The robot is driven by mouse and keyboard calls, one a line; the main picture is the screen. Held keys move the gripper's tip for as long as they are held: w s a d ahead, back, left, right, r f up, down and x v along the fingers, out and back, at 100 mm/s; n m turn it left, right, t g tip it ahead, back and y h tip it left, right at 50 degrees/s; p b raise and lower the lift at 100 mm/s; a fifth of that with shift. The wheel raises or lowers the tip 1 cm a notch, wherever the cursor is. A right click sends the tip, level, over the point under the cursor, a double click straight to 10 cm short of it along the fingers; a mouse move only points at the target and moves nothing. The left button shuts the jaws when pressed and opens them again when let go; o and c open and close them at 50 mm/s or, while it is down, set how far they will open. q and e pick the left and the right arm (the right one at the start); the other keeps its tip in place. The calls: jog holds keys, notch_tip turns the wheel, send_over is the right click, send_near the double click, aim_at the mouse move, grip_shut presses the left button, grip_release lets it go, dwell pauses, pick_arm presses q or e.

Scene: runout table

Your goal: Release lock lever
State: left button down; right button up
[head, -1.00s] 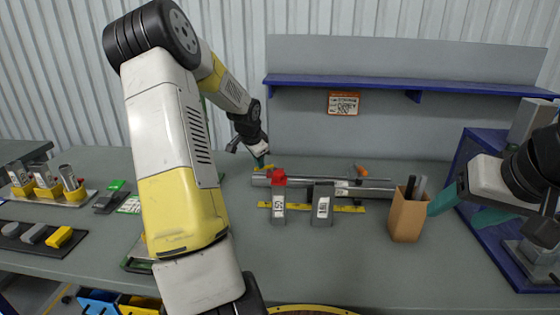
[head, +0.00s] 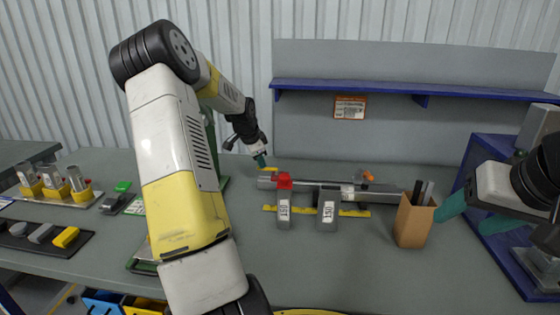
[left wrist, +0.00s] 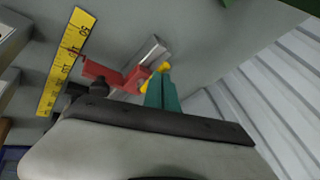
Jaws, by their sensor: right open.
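A runout fixture with a grey bar (head: 320,185) lies on the table. A red clamp-like part (head: 284,181) sits near its left end and also shows in the left wrist view (left wrist: 112,76). A small yellow piece (head: 269,168) is behind that end; it shows beside a teal fingertip in the left wrist view (left wrist: 147,85). Which part is the lock lever is not clear. My left gripper (head: 260,160) points down at the yellow piece, very near or touching it; its jaw opening is hidden. My right gripper (head: 468,214) is open and empty at the right, beside the brown holder.
A brown holder (head: 412,222) with dark sticks stands right of the fixture. Two labelled grey blocks (head: 326,209) and a yellow scale (head: 354,212) are in front of the bar. An orange knob (head: 368,175) is behind it. The front middle of the table is clear.

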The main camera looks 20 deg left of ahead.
pick_arm(q)
jog(key=shift+f, duration=0.1)
jog(key=shift+w+d, duration=0.15)
jog(key=shift+d, duration=0.75)
